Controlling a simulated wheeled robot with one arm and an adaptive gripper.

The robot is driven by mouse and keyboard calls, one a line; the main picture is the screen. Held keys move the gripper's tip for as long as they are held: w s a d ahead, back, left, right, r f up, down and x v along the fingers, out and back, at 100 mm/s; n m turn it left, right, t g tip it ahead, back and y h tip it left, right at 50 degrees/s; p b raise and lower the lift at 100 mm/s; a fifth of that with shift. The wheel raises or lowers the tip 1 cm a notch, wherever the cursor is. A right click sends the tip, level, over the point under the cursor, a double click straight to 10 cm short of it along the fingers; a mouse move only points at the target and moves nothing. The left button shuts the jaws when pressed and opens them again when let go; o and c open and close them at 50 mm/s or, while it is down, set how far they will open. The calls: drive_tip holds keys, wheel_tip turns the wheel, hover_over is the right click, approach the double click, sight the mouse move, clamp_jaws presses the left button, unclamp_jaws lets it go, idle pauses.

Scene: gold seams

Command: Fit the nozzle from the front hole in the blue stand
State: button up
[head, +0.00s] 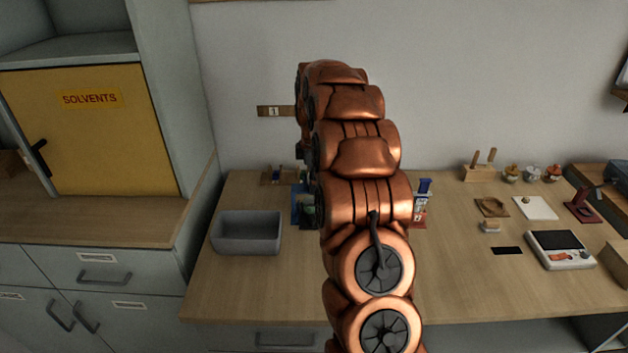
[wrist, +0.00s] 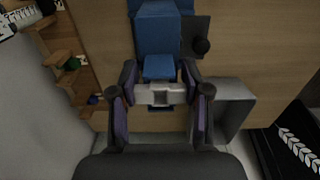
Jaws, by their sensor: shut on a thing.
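In the wrist view my gripper (wrist: 159,72) has its two dark, purple-padded fingers closed in on a small blue and pale grey piece (wrist: 159,97). I cannot tell whether this piece is the nozzle. A larger blue block (wrist: 157,32) lies just beyond the fingertips and may be the blue stand; its holes cannot be made out. In the head view my copper arm hides the gripper and most of this spot. Part of a blue object (head: 298,205) shows at the arm's left edge.
A grey bin (head: 247,232) stands left of the arm, and its wall shows right of my fingers in the wrist view (wrist: 236,98). A blue-topped red and white object (head: 422,203) is right of the arm. A white device (head: 560,250) sits farther right. The front table is mostly clear.

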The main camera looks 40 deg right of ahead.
drive_tip(key=shift+f+b, duration=0.45)
drive_tip(key=shift+f, duration=0.6)
idle(0.6)
drive_tip(key=o, duration=0.8)
drive_tip(key=shift+o, duration=0.2)
drive_tip(key=shift+r, duration=0.15)
drive_tip(key=shift+r+p, duration=0.55)
drive_tip(key=shift+r, duration=1.75)
drive_tip(key=shift+r, duration=0.1)
